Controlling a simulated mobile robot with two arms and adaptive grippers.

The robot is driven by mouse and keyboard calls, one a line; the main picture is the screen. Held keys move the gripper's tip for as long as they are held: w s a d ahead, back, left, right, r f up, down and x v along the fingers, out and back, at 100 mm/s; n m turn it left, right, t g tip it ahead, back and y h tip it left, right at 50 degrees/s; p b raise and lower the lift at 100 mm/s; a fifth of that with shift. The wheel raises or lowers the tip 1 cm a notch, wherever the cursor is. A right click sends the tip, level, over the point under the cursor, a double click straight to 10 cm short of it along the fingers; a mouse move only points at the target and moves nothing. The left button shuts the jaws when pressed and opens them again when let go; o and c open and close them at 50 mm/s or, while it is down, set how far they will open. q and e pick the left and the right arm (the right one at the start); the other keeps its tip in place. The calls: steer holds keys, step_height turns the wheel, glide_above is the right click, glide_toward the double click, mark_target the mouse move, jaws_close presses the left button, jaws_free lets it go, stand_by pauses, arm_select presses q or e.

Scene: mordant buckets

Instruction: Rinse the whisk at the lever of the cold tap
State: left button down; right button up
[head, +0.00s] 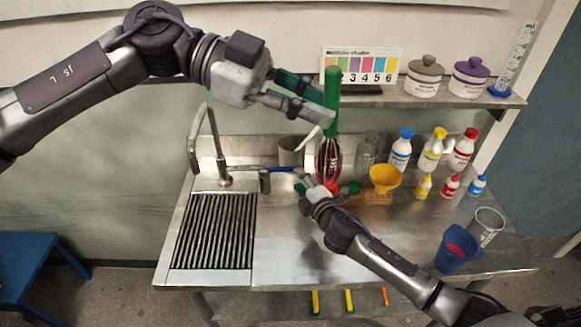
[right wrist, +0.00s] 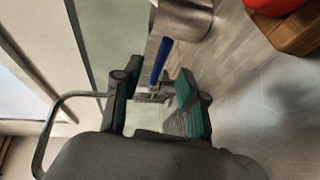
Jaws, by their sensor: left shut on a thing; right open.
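The whisk has a green handle (head: 331,88) and a red wire head (head: 327,158), and hangs upright, head down, above the steel worktop. My left gripper (head: 312,110) is shut on its handle. The tap (head: 210,135) stands to the left, with a curved steel spout. Its blue lever (head: 272,168) points right; it also shows in the right wrist view (right wrist: 159,62). My right gripper (head: 301,180) is open at the lever's outer end, which in the right wrist view lies between or just beyond the fingers (right wrist: 155,98); contact is unclear. I cannot see any water running.
A ribbed drainer (head: 215,230) lies below the spout. A steel pot (head: 290,152) and small metal cylinder (head: 264,181) stand near the lever. A yellow funnel (head: 384,178), several bottles (head: 400,150) and a blue bucket (head: 456,250) are to the right. The front middle of the worktop is clear.

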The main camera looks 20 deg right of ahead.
mark_target(290, 170)
steer(key=x, duration=0.6)
steer(key=shift+a+f, duration=0.1)
steer(key=shift+f, duration=0.15)
steer(key=shift+w, duration=0.5)
arm_select(q)
steer(key=shift+w+a, duration=0.1)
steer(key=shift+w, duration=0.5)
arm_select(e)
steer(key=shift+w, duration=0.1)
jaws_close()
